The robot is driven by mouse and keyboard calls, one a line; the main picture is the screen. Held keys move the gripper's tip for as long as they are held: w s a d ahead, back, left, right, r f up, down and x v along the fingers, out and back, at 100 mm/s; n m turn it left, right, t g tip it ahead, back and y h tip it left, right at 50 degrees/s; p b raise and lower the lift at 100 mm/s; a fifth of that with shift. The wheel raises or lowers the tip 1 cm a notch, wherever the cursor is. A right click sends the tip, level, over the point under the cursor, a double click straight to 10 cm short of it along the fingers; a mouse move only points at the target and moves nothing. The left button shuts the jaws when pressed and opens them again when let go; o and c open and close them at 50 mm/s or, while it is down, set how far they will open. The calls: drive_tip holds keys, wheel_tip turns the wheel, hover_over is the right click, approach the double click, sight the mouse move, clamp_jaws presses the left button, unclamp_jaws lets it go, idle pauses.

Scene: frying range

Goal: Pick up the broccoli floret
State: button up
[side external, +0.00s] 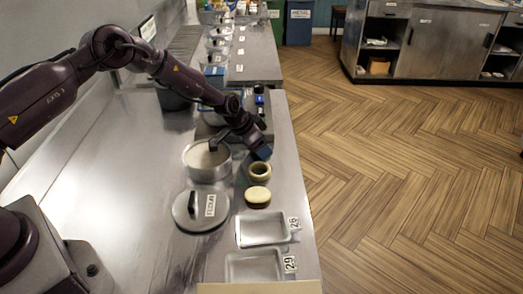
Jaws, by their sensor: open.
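No broccoli floret can be made out in the side external view; it may be hidden or too small to tell. My gripper (238,149) is open, with one finger over the rim of a metal pot (207,173) and the other, with a bluish tip, to the right of the pot. I see nothing between the fingers. The pot is open and has pale contents. Its far right part is partly covered by my gripper.
A round lid (187,222) with a dark handle and label lies in front of the pot. Two shallow trays (240,237) (229,268) sit near the counter's front right edge.

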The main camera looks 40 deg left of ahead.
drive_tip(key=shift+w+f, duration=0.1)
drive_tip(key=c, duration=0.5)
drive_tip(key=shift+o, duration=0.2)
